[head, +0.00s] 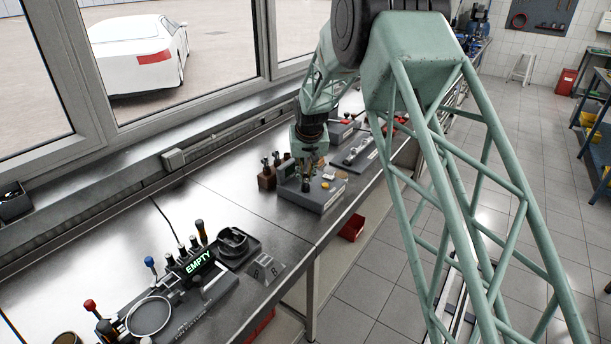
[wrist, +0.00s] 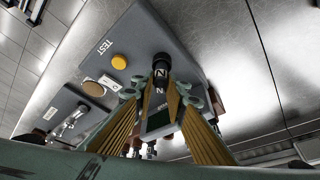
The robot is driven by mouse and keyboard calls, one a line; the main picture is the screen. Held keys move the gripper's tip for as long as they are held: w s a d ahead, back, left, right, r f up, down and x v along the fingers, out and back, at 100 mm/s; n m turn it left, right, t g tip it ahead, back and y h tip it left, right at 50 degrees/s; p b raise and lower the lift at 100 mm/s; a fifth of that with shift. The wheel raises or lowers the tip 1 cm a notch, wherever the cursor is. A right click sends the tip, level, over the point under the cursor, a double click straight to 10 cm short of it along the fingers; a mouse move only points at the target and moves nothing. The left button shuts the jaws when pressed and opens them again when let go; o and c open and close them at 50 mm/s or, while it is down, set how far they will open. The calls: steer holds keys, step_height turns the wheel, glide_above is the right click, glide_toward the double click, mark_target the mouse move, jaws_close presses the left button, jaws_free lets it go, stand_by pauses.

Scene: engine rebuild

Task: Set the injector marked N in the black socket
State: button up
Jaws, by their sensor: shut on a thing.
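My gripper (head: 307,172) is over the grey block at the middle of the bench in the head view. In the wrist view my gripper (wrist: 161,92) is shut on a dark injector (wrist: 160,66) with a white letter N on its side. The injector is between the fingertips, over the grey block marked TEST (wrist: 130,38); I cannot tell whether it touches the block.
The block carries a yellow button (wrist: 119,61). A brown rack (head: 267,178) with several small parts stands left of it in the head view. A station with an EMPTY display (head: 199,263) is nearer, beside a black tray (head: 238,245). Bare metal bench lies between.

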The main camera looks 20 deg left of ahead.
steer(key=o, duration=0.9)
steer(key=shift+o, duration=0.2)
steer(key=shift+r, duration=0.2)
steer(key=shift+r+p, duration=1.2)
steer(key=shift+r, duration=2.35)
steer(key=shift+r, duration=0.1)
